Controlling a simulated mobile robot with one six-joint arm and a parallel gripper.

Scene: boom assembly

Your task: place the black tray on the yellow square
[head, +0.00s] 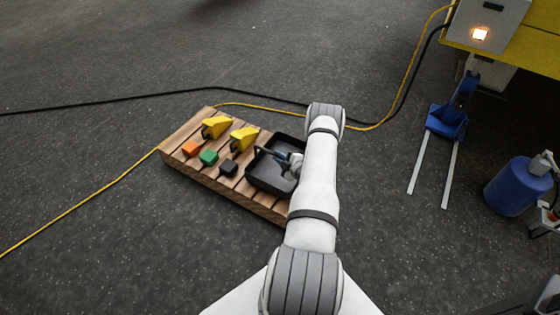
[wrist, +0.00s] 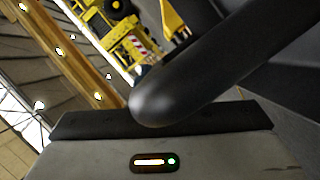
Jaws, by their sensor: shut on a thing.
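The black tray (head: 268,178) is a shallow, open box at the right end of the wooden pallet in the head view. My gripper (head: 262,153) reaches over it from the right, with its fingers at the tray's upper left part, and is shut on it. I cannot tell whether the tray rests on the pallet or is slightly raised. My forearm hides the tray's right side. In the wrist view, a thick, dark rounded bar (wrist: 190,80) crosses close to the camera; I cannot tell what part it is. No yellow square shows in either view.
The wooden pallet (head: 190,170) also holds two yellow parts (head: 216,127) and orange (head: 191,149), green (head: 208,157) and black (head: 229,168) blocks. Cables cross the floor behind. A blue pallet jack (head: 447,120) and blue barrel (head: 512,187) stand right. The left floor is mostly open.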

